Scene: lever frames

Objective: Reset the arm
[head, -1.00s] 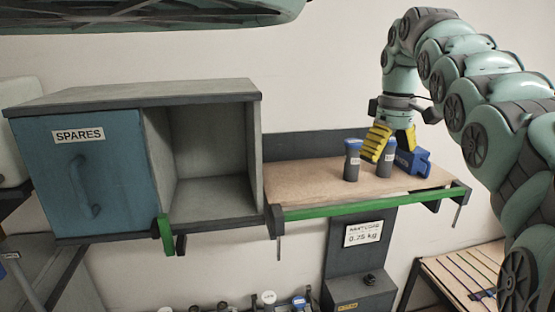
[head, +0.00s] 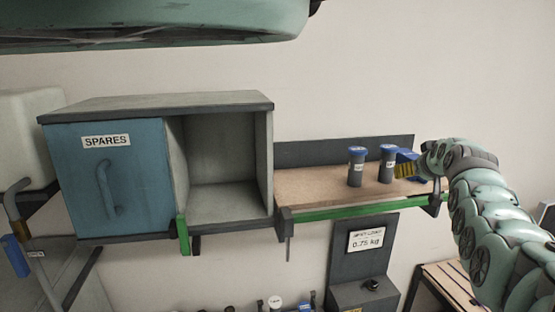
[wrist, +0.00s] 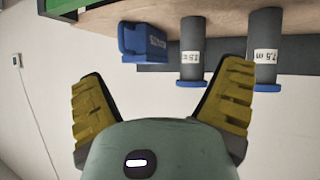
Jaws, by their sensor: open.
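In the head view one yellow finger (head: 406,171) shows at the shelf's right end, in front of a blue block (head: 405,156); the rest of the gripper is hidden by the arm.
Two dark blue-capped cylinders, a left one (head: 356,170) and a right one (head: 387,166), stand upright on the wooden shelf (head: 315,192) near the gripper. A cabinet with a blue SPARES door (head: 108,180) and an empty open compartment (head: 220,200) is at left.

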